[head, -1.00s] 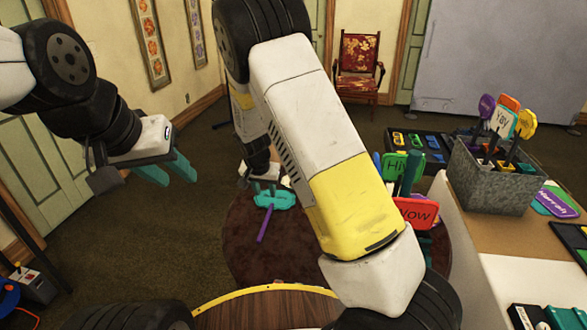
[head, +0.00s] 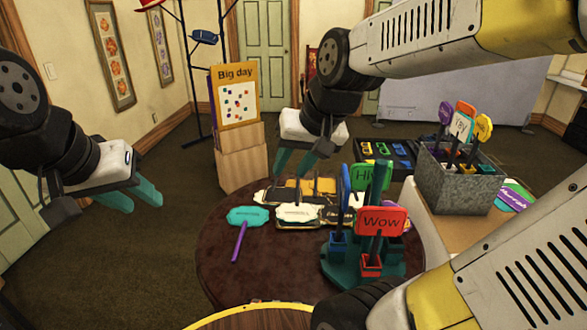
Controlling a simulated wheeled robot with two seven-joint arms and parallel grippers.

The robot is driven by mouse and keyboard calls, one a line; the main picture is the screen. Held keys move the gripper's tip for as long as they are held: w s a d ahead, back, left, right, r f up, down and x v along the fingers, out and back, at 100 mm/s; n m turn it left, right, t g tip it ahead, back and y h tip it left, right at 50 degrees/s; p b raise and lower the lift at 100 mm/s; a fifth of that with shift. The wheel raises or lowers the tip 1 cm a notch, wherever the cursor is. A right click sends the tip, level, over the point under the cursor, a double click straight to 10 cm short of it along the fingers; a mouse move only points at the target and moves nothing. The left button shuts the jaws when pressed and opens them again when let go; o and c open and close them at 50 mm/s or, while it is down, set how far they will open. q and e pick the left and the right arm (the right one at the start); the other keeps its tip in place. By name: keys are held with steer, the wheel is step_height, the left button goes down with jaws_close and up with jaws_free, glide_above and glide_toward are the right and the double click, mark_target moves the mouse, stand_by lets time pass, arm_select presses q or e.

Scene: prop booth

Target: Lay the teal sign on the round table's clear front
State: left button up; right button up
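The teal sign (head: 248,215) lies flat on the round brown table (head: 220,265), left of the other signs. Its purple stick (head: 239,241) points down the picture, toward the table's front. My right gripper (head: 296,165) is open and empty above the table's back part, up and to the right of the sign and apart from it. My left gripper (head: 133,198) is open and empty, left of the table.
A white sign (head: 297,212) and other pieces lie mid-table. A teal holder (head: 345,270) with a red "Wow" sign (head: 382,222) and a green sign (head: 366,178) stands at right. A grey bin (head: 455,185) stands beyond. The table's front left is bare.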

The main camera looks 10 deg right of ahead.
steer(key=s+d+r+n, duration=0.1)
steer(key=s, duration=0.5)
steer(key=shift+t, duration=0.4)
steer(key=shift+s+d, duration=0.1)
stand_by(0.6)
